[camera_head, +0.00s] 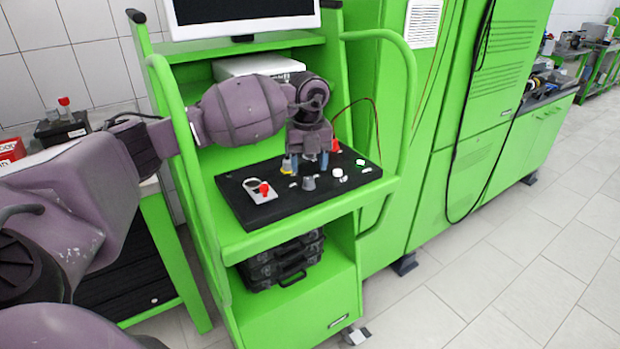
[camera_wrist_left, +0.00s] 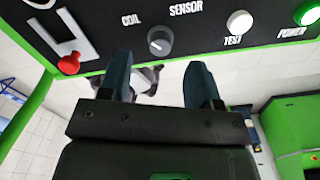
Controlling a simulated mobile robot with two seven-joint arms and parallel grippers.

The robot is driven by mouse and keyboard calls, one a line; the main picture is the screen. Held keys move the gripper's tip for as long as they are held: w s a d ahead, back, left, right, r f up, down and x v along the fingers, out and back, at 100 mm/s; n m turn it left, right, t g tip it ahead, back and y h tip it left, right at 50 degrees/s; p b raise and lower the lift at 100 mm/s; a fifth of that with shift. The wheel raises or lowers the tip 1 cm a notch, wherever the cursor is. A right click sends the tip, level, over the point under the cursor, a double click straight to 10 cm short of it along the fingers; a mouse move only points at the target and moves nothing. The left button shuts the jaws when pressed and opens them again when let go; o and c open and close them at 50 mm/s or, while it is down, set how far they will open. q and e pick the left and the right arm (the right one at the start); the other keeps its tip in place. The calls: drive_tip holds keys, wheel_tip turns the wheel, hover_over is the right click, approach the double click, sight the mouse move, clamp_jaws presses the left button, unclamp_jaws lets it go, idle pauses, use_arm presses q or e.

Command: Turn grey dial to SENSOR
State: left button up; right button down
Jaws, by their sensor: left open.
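The grey dial (camera_head: 309,184) stands on the black control panel (camera_head: 240,207). In the left wrist view the dial (camera_wrist_left: 160,40) sits between the labels COIL, at its upper left, and SENSOR, at its upper right. A short light mark shows on its face; I cannot tell surely which label it points to. My left gripper (camera_head: 309,163) hangs over the panel just behind the dial. In the left wrist view its two dark blue fingers (camera_wrist_left: 159,82) are spread, with nothing between their tips, apart from the dial. My right gripper is not in view.
A red-knobbed switch (camera_head: 264,189) is left of the dial. The white TEST button (camera_head: 338,173) and green-lit POWER button (camera_head: 360,162) are to its right. A green side rail (camera_head: 408,100) and a monitor (camera_head: 240,15) border the bench. A red cable runs behind my gripper.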

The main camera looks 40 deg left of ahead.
sight(309, 179)
use_arm(q)
drive_tip(key=shift+f, duration=2.2)
drive_tip(key=c, duration=0.9)
drive_tip(key=shift+c, duration=0.2)
